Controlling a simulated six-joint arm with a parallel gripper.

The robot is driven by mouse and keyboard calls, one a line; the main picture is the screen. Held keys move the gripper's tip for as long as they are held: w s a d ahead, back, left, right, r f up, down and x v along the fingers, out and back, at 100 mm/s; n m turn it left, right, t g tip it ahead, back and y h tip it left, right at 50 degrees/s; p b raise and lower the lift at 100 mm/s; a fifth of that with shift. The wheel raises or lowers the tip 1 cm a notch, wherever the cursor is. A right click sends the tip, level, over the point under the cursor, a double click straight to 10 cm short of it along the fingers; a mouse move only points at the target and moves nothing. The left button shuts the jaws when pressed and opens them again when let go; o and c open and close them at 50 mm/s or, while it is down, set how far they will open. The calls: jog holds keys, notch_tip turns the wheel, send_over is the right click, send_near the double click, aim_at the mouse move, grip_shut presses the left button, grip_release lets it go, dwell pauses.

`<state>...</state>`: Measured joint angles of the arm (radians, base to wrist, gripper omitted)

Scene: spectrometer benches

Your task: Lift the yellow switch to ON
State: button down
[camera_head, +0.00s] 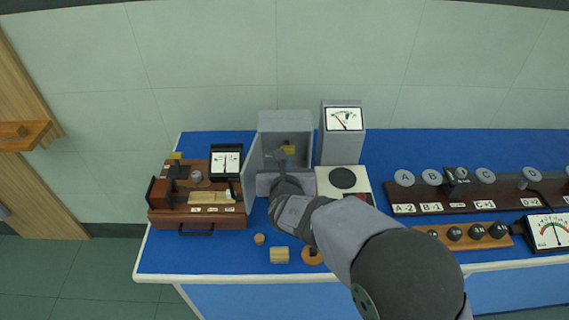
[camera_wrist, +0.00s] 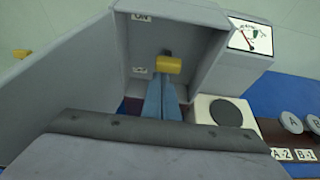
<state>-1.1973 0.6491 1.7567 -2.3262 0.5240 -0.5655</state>
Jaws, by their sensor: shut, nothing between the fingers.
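The yellow switch (camera_wrist: 169,64) sticks out from the back wall of an open grey box (camera_wrist: 190,20). In the wrist view it is nearer the height of the lower label (camera_wrist: 139,71) than of the upper ON label (camera_wrist: 141,16). The switch also shows in the head view (camera_head: 289,149), inside the box at the back of the blue bench. My gripper (camera_wrist: 163,84) has its blue fingers together and empty, with the tips just below the yellow handle. I cannot tell whether they touch it. In the head view my gripper (camera_head: 281,160) reaches into the box front, partly covering the opening.
The box's grey door (camera_wrist: 55,65) stands open on the left. A meter tower (camera_head: 342,140) and a white plate with a black disc (camera_head: 343,178) stand close on the right. A wooden instrument (camera_head: 200,195) is at left. Small wooden pieces (camera_head: 279,255) lie in front.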

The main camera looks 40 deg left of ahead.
jog(key=shift+r+g+h+p, duration=0.6)
jog(key=shift+p, duration=0.35)
jog(key=shift+r, duration=0.1)
jog(key=shift+r+p, duration=0.55)
jog(key=shift+r, duration=0.15)
